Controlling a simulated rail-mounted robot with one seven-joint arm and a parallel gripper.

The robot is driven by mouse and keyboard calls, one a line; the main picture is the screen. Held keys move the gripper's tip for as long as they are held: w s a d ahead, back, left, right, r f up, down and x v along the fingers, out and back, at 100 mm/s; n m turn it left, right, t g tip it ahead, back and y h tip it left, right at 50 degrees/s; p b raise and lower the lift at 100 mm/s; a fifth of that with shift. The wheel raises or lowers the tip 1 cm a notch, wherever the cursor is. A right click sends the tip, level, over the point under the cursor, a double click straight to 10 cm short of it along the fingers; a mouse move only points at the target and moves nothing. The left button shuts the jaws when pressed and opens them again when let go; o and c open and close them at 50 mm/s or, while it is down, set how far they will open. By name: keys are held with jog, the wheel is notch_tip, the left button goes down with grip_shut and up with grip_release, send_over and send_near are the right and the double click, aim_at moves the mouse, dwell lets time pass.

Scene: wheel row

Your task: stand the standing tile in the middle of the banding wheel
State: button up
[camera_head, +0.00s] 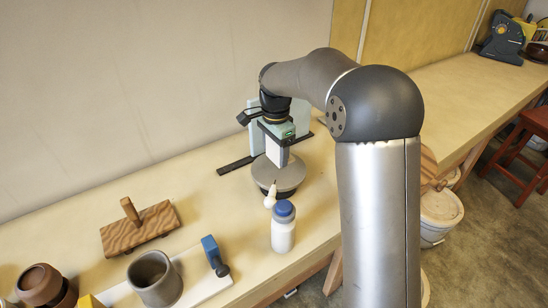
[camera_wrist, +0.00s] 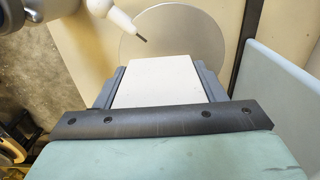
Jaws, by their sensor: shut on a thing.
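The standing tile (camera_head: 277,152) is a white flat block. My gripper (camera_head: 276,148) is shut on it, and in the wrist view the tile (camera_wrist: 160,82) sits between two dark fingers. The banding wheel (camera_head: 290,176) is a round grey disc on a dark base, directly below the tile in the head view. In the wrist view the wheel (camera_wrist: 195,38) shows beyond the tile's far end, and the tile hides part of it. I cannot tell whether the tile touches the disc.
A white nozzle with a dark tip (camera_head: 270,198) reaches to the wheel's near edge. A blue-capped bottle (camera_head: 283,230) stands in front. A pale green panel (camera_wrist: 285,95) and a dark bar (camera_head: 236,165) are close to the wheel. A wooden tool (camera_head: 140,228) and mug (camera_head: 156,280) are left.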

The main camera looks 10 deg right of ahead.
jog(key=shift+w+a+f, duration=0.1)
jog(key=shift+w+f, duration=0.7)
jog(key=shift+f, duration=0.15)
jog(key=shift+w+f, duration=0.1)
jog(key=shift+f, duration=1.55)
jog(key=shift+f, duration=0.1)
jog(key=o, duration=1.2)
jog(key=shift+f, duration=0.1)
jog(key=shift+c, duration=0.2)
